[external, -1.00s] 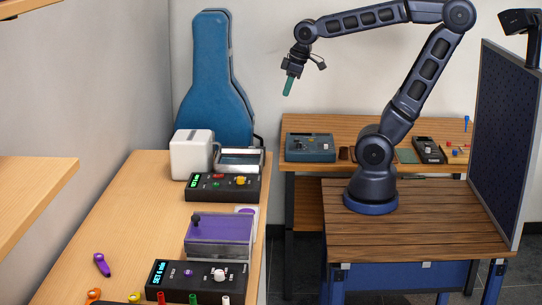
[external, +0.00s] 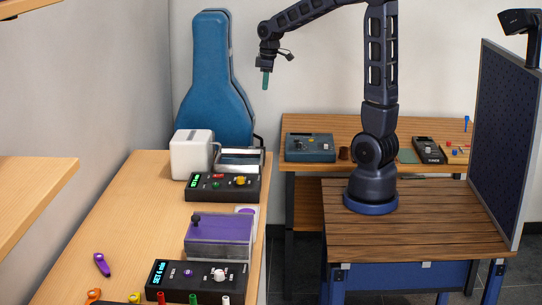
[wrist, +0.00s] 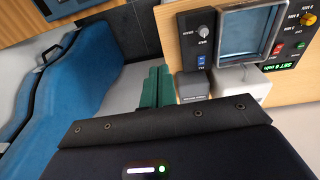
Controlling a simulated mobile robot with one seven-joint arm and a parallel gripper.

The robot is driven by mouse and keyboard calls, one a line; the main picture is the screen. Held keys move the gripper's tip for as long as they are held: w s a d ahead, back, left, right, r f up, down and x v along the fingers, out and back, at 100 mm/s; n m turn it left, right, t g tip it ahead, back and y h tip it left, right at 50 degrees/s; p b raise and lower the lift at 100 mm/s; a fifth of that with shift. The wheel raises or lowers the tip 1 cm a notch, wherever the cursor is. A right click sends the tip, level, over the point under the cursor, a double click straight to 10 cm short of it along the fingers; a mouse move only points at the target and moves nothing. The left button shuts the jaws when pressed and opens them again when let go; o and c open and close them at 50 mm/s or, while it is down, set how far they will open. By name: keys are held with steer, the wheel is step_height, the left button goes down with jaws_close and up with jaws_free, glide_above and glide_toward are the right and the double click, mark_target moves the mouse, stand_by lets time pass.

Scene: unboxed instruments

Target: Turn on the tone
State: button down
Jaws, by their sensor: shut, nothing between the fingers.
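My gripper (external: 266,80), with green fingers, is shut and empty, high in the air in front of the back wall and right of the blue case. Its fingers (wrist: 157,85) lie side by side in the wrist view. No control readable as the tone shows. Possible devices are a black control box (external: 222,187) with a green display and yellow knob on the left table, and a blue-grey box (external: 310,148) with dials on the back table.
A blue instrument case (external: 215,90) stands behind a white box (external: 192,155). The left table (external: 120,210) also holds a purple lidded tank (external: 218,240) and a second black control box (external: 198,281). A dark upright panel (external: 500,150) stands at right.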

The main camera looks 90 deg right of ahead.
steer(key=s+d+f, duration=0.2)
steer(key=d+f, duration=0.2)
steer(key=d, duration=0.4)
steer(key=s+d+f, duration=0.1)
steer(key=d+f, duration=0.2)
steer(key=d, duration=0.5)
steer(key=g+y, duration=0.1)
steer(key=y, duration=0.1)
glide_above(297, 140)
steer(key=d, duration=0.3)
step_height(297, 140, down, 10)
steer(key=shift+a+r, duration=0.15)
steer(key=f, duration=0.4)
steer(key=a+f, duration=0.1)
steer(key=f, duration=0.9)
steer(key=shift+w+a, duration=0.1)
steer(key=shift+a, duration=0.3)
